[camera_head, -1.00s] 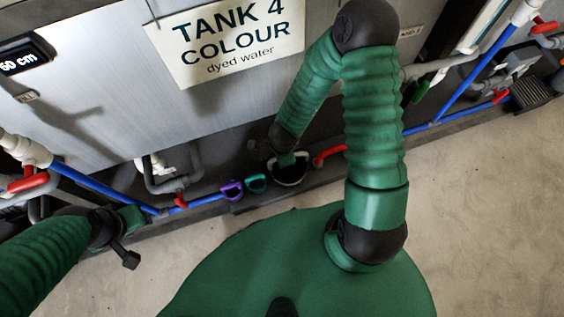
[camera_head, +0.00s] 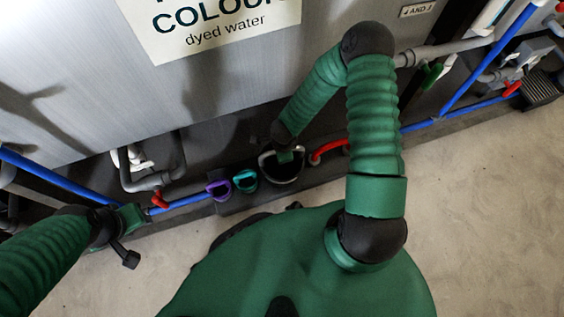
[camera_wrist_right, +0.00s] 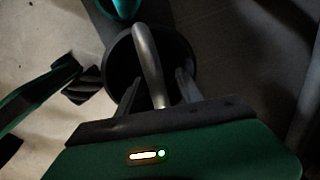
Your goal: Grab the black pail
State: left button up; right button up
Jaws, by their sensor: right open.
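The black pail (camera_head: 292,176) stands on the dark ledge at the foot of the tank, to the right of a teal pail. It has a grey arched handle. In the right wrist view the pail's dark opening (camera_wrist_right: 121,65) lies below my right gripper (camera_wrist_right: 157,92), and the handle (camera_wrist_right: 149,55) passes between the two spread fingers. In the head view my right gripper (camera_head: 289,157) is over the pail, its fingers mostly hidden by the hand.
A purple pail (camera_head: 218,190) and a teal pail (camera_head: 245,181) stand close to the left. A red pail or handle (camera_head: 327,150) is to the right, partly behind my arm. The tank wall (camera_head: 90,90), pipes and valves run behind. The floor (camera_head: 480,200) at right is clear.

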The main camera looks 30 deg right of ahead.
jog(key=shift+w+f, duration=0.1)
jog(key=shift+f, duration=0.1)
jog(key=shift+f, duration=0.25)
dwell(0.4)
grip_shut()
dwell(1.3)
